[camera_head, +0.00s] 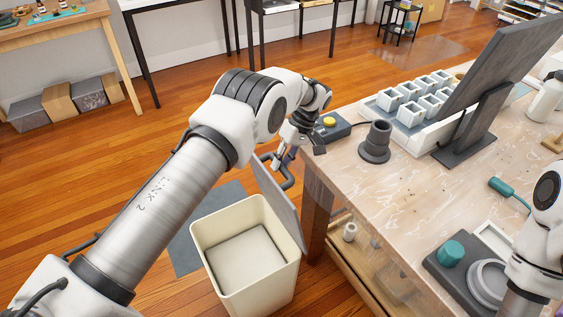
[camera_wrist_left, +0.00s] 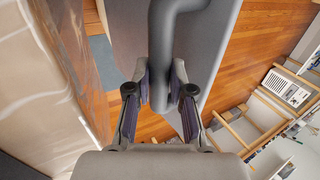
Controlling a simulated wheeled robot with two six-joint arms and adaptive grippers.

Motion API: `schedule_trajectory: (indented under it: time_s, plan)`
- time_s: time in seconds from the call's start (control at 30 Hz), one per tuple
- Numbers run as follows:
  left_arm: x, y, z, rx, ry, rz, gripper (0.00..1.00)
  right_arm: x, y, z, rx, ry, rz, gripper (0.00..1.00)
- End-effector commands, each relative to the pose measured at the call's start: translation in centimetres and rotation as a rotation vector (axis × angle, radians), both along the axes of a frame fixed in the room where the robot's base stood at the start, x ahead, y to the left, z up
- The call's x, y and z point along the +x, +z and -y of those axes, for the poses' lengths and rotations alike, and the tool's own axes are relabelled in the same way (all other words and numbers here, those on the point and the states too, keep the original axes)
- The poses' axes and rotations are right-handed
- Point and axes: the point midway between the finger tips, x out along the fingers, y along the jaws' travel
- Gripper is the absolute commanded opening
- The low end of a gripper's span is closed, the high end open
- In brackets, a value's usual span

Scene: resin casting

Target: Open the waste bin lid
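The waste bin (camera_head: 284,270) is a cream open-topped box on the floor beside the workbench. Its grey lid (camera_head: 274,203) stands raised, nearly upright, along the bin's bench-side edge, so the inside shows. A dark grey bar handle (camera_head: 289,179) sticks out from the lid. My left gripper (camera_head: 283,160) is at this handle. In the left wrist view the handle (camera_wrist_left: 165,40) runs between the two fingers, with the pads close against both sides; the lid (camera_wrist_left: 215,50) lies behind it. My right arm shows at the right edge, but its gripper is out of view.
The workbench (camera_head: 350,170) stands close on the bin's right, its leg near the lid.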

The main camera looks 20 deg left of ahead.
Motion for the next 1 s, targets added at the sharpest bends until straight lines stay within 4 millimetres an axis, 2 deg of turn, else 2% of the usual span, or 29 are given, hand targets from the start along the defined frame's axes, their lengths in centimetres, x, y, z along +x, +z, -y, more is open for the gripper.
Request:
schedule_trajectory:
  time_s: [0.03, 0.07, 0.1, 0.4, 0.47, 0.7, 0.8, 1.0]
  plan:
    - [-0.3, -0.7, 0.1, -0.003, 0.002, -0.010, 0.36, 0.0, -0.1, 0.0, 0.000, 0.000, 0.000, 0.40]
    - [-0.3, -0.7, 0.1, -0.004, 0.002, -0.009, 0.46, 0.0, -0.1, 0.0, 0.000, 0.000, 0.000, 0.40]
    - [-0.3, -0.6, 0.1, -0.003, 0.002, -0.009, 0.47, 0.0, -0.1, 0.0, 0.000, 0.000, 0.000, 0.40]
    - [0.0, -0.1, 0.1, -0.001, 0.000, -0.004, 0.47, 0.0, 0.0, 0.0, 0.000, 0.000, 0.000, 0.40]
    - [0.2, 0.4, 0.3, -0.002, 0.000, -0.001, 0.47, 0.0, 0.0, 0.0, 0.000, 0.000, 0.000, 0.40]
    - [2.0, 4.5, 1.7, -0.002, 0.000, -0.002, 0.47, 0.0, 0.0, 0.0, 0.000, 0.000, 0.000, 0.40]
    - [2.4, 5.5, 2.0, -0.003, 0.000, -0.004, 0.47, 0.0, 0.0, 0.0, 0.000, 0.000, 0.000, 0.40]
    - [2.6, 6.2, 2.2, -0.002, 0.001, -0.007, 0.47, 0.0, 0.0, 0.0, 0.000, 0.000, 0.000, 0.40]
